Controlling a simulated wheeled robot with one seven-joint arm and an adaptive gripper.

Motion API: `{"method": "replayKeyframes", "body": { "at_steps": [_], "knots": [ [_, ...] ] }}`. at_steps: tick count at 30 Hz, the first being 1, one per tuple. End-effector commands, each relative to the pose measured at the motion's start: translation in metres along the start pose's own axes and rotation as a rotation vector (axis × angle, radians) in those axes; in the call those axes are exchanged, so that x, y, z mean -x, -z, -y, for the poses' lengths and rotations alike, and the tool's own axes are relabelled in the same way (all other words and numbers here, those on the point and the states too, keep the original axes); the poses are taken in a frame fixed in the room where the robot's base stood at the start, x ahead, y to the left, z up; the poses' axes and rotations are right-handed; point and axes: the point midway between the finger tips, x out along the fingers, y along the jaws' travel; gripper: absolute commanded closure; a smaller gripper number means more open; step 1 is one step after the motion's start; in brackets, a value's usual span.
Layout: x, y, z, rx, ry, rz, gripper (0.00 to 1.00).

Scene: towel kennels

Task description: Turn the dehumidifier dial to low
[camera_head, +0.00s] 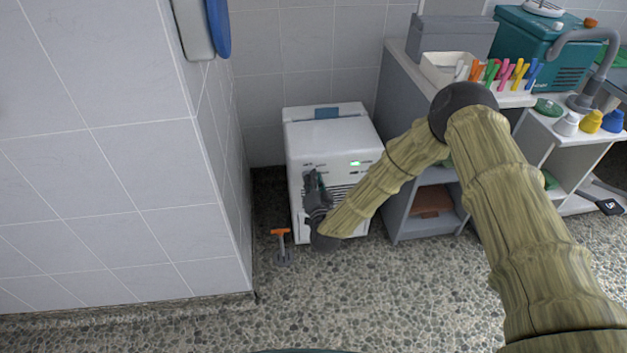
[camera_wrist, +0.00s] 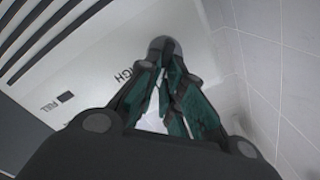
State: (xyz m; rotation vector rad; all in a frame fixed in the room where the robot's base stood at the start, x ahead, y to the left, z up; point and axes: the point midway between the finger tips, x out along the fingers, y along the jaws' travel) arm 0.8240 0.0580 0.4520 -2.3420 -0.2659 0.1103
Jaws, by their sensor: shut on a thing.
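The white dehumidifier (camera_head: 330,135) stands on the pebbled floor against the tiled wall in the head view. Its front has a small green display and a dark louvred grille. My gripper (camera_head: 314,178) is at the upper left of that front. In the wrist view my gripper (camera_wrist: 165,85) has its green-padded fingers shut on the round grey dial (camera_wrist: 162,46). The dial's top shows just past the fingertips; the rest is hidden. The word HIGH is printed on the white panel (camera_wrist: 95,65) left of the fingers, and FULL farther left. The dial's pointer and its setting cannot be seen.
A tiled wall (camera_head: 130,150) stands close on the left. An orange-handled tool (camera_head: 281,243) is on the floor beside the dehumidifier. The front floor is clear.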

Motion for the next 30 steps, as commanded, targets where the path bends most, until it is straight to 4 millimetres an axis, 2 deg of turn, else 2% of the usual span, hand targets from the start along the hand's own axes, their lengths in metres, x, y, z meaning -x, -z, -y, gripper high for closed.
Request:
{"method": "replayKeyframes", "body": {
  "at_steps": [6,7,9,11,23,26,30],
  "knots": [
    [0.001,-0.001,-0.002,0.001,-0.002,0.001,1.00],
    [0.001,-0.001,-0.002,0.002,-0.002,0.001,0.89],
    [0.001,-0.001,-0.002,0.002,-0.002,0.001,0.77],
    [0.001,-0.001,-0.001,0.002,-0.002,0.001,0.70],
    [0.006,-0.001,0.000,0.002,-0.001,0.001,0.70],
    [0.017,-0.001,-0.001,0.001,-0.001,0.002,0.70],
    [0.041,-0.001,-0.001,0.001,-0.002,0.003,0.70]
  ]
}}
